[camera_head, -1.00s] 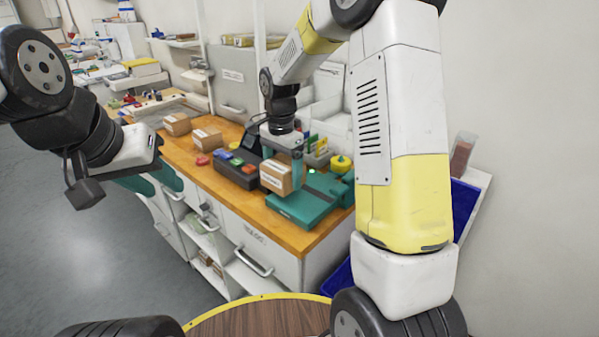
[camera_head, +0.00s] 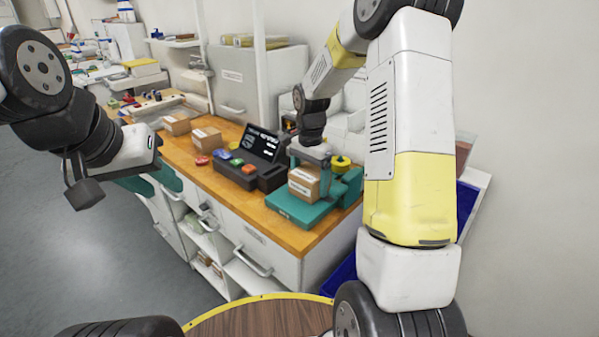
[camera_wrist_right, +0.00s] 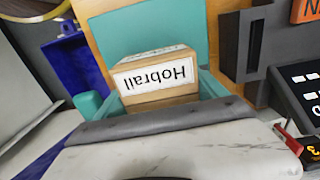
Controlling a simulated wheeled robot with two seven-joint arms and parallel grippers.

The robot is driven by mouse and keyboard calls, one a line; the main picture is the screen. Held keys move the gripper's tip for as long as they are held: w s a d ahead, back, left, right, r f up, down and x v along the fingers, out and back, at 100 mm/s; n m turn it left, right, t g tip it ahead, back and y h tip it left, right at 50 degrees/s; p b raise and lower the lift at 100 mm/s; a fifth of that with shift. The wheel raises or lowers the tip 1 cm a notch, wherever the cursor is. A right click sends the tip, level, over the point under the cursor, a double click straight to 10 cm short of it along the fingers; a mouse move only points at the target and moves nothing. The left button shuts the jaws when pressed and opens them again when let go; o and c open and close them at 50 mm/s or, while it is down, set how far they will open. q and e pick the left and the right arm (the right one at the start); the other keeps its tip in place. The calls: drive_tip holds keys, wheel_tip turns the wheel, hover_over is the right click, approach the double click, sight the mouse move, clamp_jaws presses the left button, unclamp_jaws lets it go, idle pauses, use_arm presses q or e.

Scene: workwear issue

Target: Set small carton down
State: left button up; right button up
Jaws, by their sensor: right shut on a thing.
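The small carton (camera_head: 304,184) is a brown box with a white label. The carton is over the teal plate (camera_head: 287,208), which also shows in the right wrist view (camera_wrist_right: 150,30). I cannot tell whether its underside touches the plate. My left gripper (camera_head: 150,183) hangs off the bench's left side, its teal fingers apart and empty, partly hidden by its wrist.
Two other cartons (camera_head: 176,125) (camera_head: 206,140) stand at the bench's far left. A dark console with a screen (camera_head: 260,143) and coloured buttons stands left of the plate. A yellow round thing (camera_head: 341,161) is behind the plate. Blue bins (camera_head: 467,205) are at the right.

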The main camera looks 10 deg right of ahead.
sight(310, 172)
drive_tip(key=shift+f, duration=0.1)
drive_tip(key=o, duration=1.5)
drive_tip(key=shift+o, duration=0.2)
wheel_tip(310, 172, up, 12)
drive_tip(key=shift+f, duration=0.2)
drive_tip(key=s+r+n+t+y, duration=0.1)
drive_tip(key=s+r+n+t, duration=0.3)
drive_tip(key=s+r, duration=0.65)
drive_tip(key=s+a+f+n+t+y, duration=0.1)
drive_tip(key=s+a+n+t, duration=0.1)
drive_tip(key=s+n, duration=0.5)
drive_tip(key=shift+s+f, duration=0.35)
drive_tip(key=shift+s, duration=3.05)
